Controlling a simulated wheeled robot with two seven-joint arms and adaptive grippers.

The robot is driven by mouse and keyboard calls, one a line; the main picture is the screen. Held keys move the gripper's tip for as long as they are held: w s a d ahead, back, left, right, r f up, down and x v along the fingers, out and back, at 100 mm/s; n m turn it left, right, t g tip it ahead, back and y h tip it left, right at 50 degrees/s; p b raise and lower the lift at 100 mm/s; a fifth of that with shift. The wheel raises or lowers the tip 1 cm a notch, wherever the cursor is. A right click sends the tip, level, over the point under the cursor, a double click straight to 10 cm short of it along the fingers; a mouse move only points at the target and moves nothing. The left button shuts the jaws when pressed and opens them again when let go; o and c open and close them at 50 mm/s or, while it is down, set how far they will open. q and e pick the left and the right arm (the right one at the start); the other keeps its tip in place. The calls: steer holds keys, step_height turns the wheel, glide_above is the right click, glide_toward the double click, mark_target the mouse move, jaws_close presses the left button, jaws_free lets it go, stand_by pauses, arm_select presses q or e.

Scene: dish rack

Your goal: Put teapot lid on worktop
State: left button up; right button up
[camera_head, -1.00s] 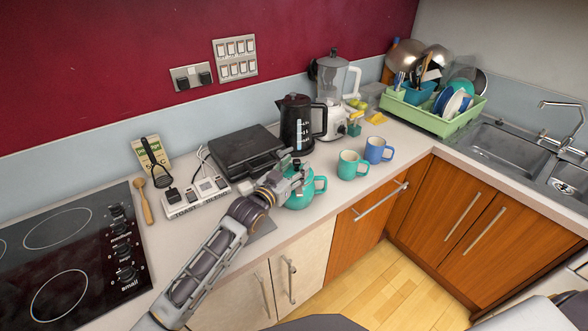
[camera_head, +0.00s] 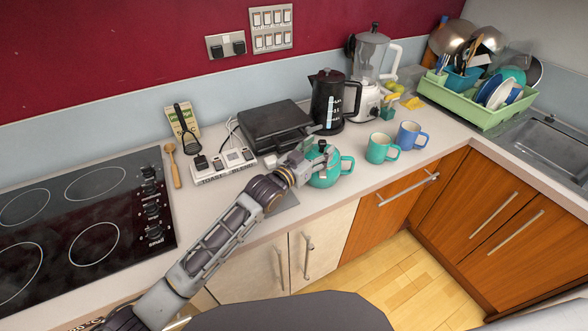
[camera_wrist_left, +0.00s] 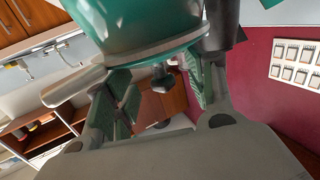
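The teal teapot (camera_head: 328,178) stands upright on the worktop (camera_head: 345,203) near its front edge, handle to the right. Its teal lid is on top, with a dark knob (camera_wrist_left: 162,78). My left gripper (camera_head: 318,150) reaches in from the left at the top of the teapot and partly hides the lid. In the left wrist view its green-padded fingers (camera_wrist_left: 162,92) are apart, one on each side of the knob, with a gap visible around it. My right gripper is not in view.
A green mug (camera_head: 379,148) and a blue mug (camera_head: 410,135) stand right of the teapot. A black kettle (camera_head: 328,103), a dark grill (camera_head: 272,127) and a toast-and-blend switch block (camera_head: 223,166) are behind. The hob (camera_head: 90,205) lies left. The front worktop strip has some free room.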

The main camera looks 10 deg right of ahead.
arm_select(q)
steer(key=shift+s+a+f, duration=0.2)
steer(key=shift+s+a, duration=0.25)
steer(key=shift+s+a+f, duration=0.2)
steer(key=shift+s+a, duration=0.25)
steer(key=r+b+v, duration=0.1)
steer(key=v, duration=0.7)
steer(key=shift+s+a, duration=0.2)
steer(key=shift+s, duration=0.05)
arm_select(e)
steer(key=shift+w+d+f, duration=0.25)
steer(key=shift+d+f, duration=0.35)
arm_select(q)
steer(key=shift+r, duration=0.2)
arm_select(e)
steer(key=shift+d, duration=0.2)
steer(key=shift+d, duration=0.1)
